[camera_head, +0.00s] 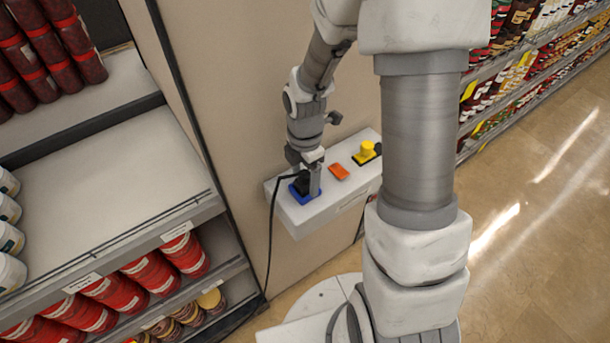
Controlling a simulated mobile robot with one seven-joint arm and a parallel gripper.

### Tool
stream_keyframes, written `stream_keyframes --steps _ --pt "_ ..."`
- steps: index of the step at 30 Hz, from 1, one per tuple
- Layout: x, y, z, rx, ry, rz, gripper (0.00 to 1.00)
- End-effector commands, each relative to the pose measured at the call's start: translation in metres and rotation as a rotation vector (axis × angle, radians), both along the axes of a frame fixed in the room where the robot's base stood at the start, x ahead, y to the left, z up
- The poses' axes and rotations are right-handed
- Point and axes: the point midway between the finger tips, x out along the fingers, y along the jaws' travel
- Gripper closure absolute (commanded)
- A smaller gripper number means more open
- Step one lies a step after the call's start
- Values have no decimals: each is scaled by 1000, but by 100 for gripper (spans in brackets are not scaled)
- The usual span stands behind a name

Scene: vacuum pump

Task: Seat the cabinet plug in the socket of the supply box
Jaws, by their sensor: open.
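The supply box (325,205) is a white box on the beige panel. The socket (296,197) is a blue square on the box's left end. The black cabinet plug (299,184) stands over the blue socket, with its black cable (271,222) looping left and hanging down past the box. My gripper (309,186) points down at the plug, with a grey finger on the plug's right side. The jaws are open. The finger partly hides the plug and socket, so I cannot tell how deep the plug sits.
The box also carries an orange rocker (339,172) and a yellow knob (367,150). A shelf (110,180) with jars and red cans stands left of the panel. Stocked shelves (520,75) stand at the upper right. The floor (545,230) at right is clear. My arm blocks the centre right.

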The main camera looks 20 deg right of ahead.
Motion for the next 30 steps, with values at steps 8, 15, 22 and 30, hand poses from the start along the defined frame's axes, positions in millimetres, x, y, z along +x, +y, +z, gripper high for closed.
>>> stream_keyframes --steps 8,15,22,30 --pt "2 -1 21 0 -5 0 23" --pt "1 -1 71 -1 -8 -1 23" --pt "1 0 111 -1 -4 -1 23" --pt "-5 -1 137 -10 -28 -90 23"
